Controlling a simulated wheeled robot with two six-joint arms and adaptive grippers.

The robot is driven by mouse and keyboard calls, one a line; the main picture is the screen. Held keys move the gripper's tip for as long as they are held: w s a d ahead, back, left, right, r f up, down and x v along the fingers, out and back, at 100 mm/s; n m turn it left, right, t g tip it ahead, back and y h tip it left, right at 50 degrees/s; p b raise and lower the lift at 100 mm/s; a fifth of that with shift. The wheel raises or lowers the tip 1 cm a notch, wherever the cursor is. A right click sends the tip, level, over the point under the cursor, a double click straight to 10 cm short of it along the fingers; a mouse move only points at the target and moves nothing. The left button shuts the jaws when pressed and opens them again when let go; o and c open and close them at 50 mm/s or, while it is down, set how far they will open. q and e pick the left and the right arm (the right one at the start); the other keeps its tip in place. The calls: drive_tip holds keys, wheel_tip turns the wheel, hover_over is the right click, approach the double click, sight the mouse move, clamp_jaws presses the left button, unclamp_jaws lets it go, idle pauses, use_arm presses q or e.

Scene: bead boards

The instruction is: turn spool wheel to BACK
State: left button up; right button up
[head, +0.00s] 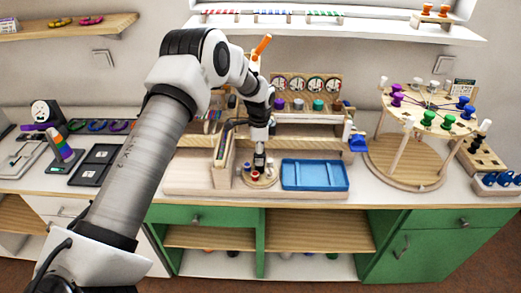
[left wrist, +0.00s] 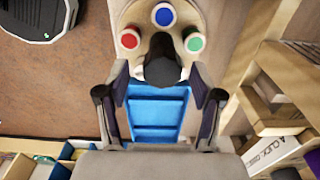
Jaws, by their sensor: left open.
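The spool wheel is a small round wooden disc (head: 270,181) on the counter, left of the blue tray. In the left wrist view its pale top (left wrist: 183,9) carries a red spool (left wrist: 129,39), a blue spool (left wrist: 164,15) and a green spool (left wrist: 194,42). A dark knob (left wrist: 162,66) stands beside them. My left gripper (head: 260,158) points down over the wheel. In the left wrist view my left gripper (left wrist: 161,88) is open, with a finger on each side of the knob and gaps visible. No BACK mark is readable. My right gripper is not in view.
A blue tray (head: 314,175) lies right of the wheel and a wooden rack (head: 308,117) stands behind. A large round stand (head: 405,172) with coloured spools is farther right. An upright wooden panel (head: 223,160) stands close left of the wheel.

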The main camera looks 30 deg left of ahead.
use_arm(q)
drive_tip(key=shift+w+a+f, duration=0.15)
drive_tip(key=shift+w+f, duration=0.1)
drive_tip(key=shift+f, duration=0.25)
drive_tip(key=shift+s+r, duration=0.15)
drive_tip(key=shift+s, duration=0.05)
drive_tip(key=c, duration=1.1)
